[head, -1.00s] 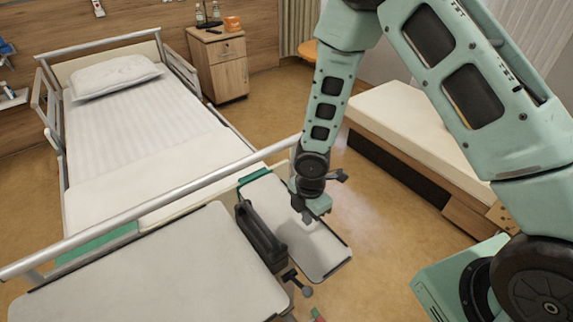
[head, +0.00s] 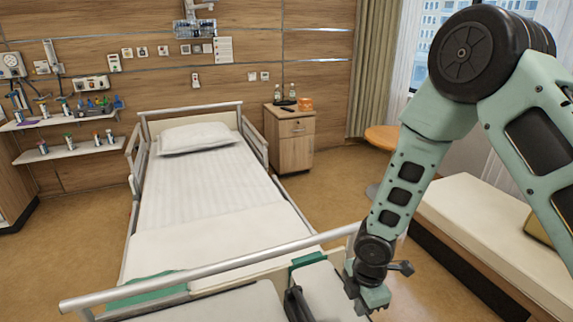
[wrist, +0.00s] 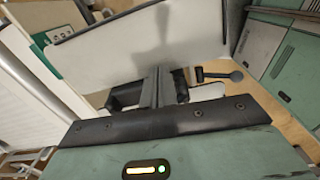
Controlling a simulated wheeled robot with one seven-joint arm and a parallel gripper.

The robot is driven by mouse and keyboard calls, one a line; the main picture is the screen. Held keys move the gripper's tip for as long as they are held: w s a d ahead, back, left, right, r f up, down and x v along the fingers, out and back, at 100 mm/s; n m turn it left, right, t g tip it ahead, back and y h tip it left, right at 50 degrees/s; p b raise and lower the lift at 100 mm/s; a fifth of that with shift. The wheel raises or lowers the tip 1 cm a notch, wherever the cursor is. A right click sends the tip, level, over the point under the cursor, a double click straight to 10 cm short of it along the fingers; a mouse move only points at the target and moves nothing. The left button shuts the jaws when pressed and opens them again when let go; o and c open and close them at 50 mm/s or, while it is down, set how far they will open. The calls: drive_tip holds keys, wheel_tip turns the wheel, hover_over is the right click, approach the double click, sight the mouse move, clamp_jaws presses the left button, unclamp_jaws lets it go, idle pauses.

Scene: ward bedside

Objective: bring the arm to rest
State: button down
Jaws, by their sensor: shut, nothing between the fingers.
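My gripper (head: 366,303) hangs at the end of my arm on the right side of the head view, low over the right part of the overbed table (head: 322,288). In the wrist view my gripper's fingers (wrist: 158,88) are together with nothing between them. The pale table top (wrist: 150,40) lies beyond them, apart from the fingers as far as I can tell. My arm is bent, with its elbow high at the upper right of the head view.
A bed (head: 205,205) with a metal foot rail (head: 210,268) is just beyond the table. A bedside cabinet (head: 292,140) with small bottles stands at the back. A cushioned bench (head: 490,225) is at the right. Bare floor (head: 335,190) lies between bed and bench.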

drive_tip(key=s+a+r+m, duration=0.2)
drive_tip(key=s+r+m, duration=0.4)
drive_tip(key=s+r, duration=0.4)
drive_tip(key=s+a+r+m, duration=0.3)
drive_tip(key=s+r+m, duration=0.3)
drive_tip(key=s+r, duration=0.4)
wheel_tip(320, 180, up, 4)
drive_tip(key=shift+a+r+m+y, duration=0.15)
drive_tip(key=shift+a+m+y, duration=0.2)
drive_tip(key=shift+m+y, duration=0.05)
